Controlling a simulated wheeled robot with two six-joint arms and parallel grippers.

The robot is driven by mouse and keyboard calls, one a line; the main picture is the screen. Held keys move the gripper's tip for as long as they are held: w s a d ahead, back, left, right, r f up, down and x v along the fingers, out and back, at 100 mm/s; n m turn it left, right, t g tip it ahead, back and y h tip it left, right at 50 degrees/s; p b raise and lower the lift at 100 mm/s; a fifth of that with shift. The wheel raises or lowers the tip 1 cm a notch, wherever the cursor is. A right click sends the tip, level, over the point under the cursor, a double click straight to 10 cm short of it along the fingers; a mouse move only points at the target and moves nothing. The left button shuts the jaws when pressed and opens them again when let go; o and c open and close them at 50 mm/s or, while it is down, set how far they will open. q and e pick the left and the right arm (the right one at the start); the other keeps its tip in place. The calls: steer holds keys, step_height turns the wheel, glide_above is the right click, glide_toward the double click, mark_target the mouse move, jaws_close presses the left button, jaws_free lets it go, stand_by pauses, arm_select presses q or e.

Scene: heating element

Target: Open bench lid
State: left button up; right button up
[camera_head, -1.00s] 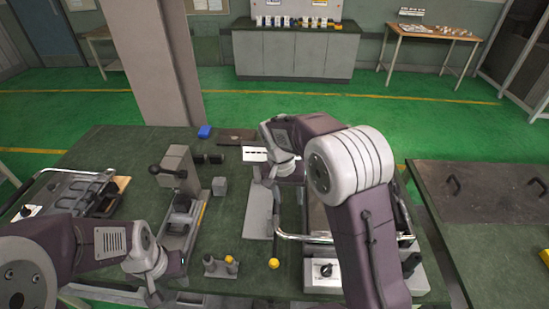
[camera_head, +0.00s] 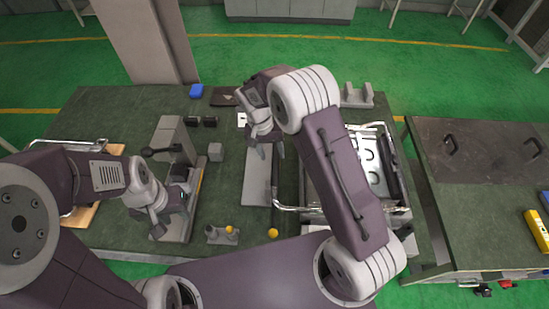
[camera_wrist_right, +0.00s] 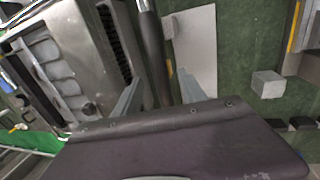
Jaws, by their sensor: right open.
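A bench device (camera_head: 372,168) with a silver, slotted top stands right of centre on the table, partly hidden by my right arm. A bent silver bar (camera_head: 290,208) at its front left joins a long dark handle (camera_head: 276,190); I cannot tell how this attaches to a lid. In the right wrist view the dark handle (camera_wrist_right: 154,50) runs between the open fingers of my right gripper (camera_wrist_right: 160,92), apart from both. The device (camera_wrist_right: 70,65) is at left there. My right gripper (camera_head: 266,145) is above the handle's far end. My left gripper (camera_head: 168,215) is by a grey clamp fixture (camera_head: 170,140); its opening is unclear.
A second bench with a dark, two-handled panel (camera_head: 485,150) stands at right. A grey flat plate (camera_head: 257,180) lies beside the dark handle.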

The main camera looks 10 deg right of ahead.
mark_target(275, 162)
steer(key=f, duration=0.2)
steer(key=s+f+p, duration=0.1)
steer(key=f, duration=0.1)
steer(key=shift+d+f, duration=0.1)
steer(key=shift+d, duration=0.3)
steer(key=shift+w+f, duration=0.15)
steer(key=shift+f, duration=0.05)
steer(key=shift+c, duration=0.3)
jaws_close()
steer(key=shift+r, duration=0.1)
stand_by(0.4)
